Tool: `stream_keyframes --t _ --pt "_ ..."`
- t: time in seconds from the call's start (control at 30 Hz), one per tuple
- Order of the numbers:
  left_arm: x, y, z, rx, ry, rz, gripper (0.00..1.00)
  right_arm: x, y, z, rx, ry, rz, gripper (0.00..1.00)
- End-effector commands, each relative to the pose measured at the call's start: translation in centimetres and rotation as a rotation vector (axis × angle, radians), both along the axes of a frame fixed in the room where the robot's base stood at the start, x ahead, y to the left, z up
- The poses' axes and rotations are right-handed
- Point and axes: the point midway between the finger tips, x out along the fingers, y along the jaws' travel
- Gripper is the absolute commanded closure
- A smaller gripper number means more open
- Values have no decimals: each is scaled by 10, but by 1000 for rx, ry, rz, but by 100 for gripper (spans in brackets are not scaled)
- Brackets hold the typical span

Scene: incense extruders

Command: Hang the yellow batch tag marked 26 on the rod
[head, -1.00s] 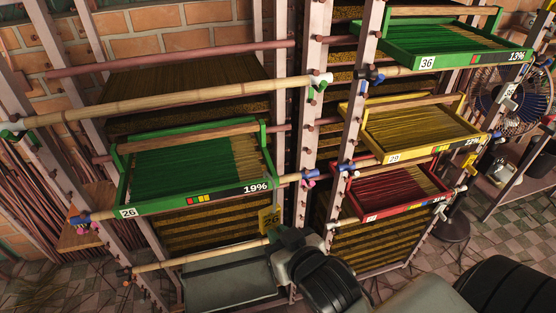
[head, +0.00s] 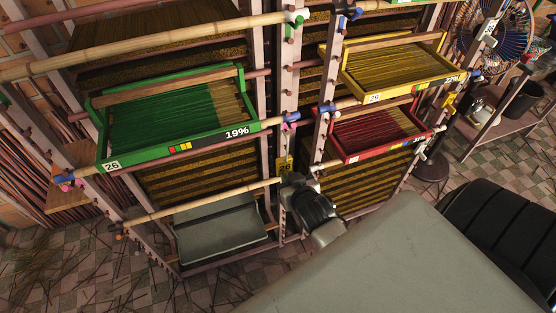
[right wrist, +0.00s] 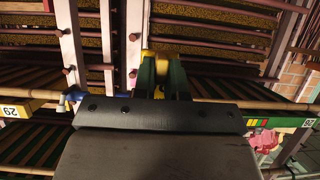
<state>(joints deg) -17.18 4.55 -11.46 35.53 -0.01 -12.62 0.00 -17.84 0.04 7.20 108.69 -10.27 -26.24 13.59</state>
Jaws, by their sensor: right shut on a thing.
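A yellow tag (head: 284,165) hangs upright at the tip of my right gripper (head: 290,182), in front of the pale post between the racks. Its number is too small to read for sure. The gripper is shut on it. In the right wrist view, the fingers (right wrist: 160,75) point away from the camera and a bit of yellow (right wrist: 148,54) shows at their tips. I cannot tell if tag and rod touch. My left gripper is out of view.
The green tray (head: 103,164) hangs above the bamboo rod. A yellow tray (head: 374,98) and a red tray (head: 352,158) stand right of the post. Another yellow tag (head: 449,102) hangs at far right. A grey bin-like tray (head: 220,230) lies below the rod. Wooden pegs stick out from the posts.

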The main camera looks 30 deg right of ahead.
Motion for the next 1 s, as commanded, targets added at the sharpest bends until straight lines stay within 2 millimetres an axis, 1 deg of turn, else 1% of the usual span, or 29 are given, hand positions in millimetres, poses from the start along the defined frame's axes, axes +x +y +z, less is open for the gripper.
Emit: stream_keyframes --t 0.03,0.1,0.27,1.0 --pt "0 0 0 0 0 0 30 1 -3 -5 4 0 -7 100" --pt "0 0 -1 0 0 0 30 2 -6 -7 5 0 -12 100" --pt "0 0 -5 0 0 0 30 10 -8 -9 4 -1 -12 100" --pt "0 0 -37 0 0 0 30 67 -21 -9 3 -1 -12 100"
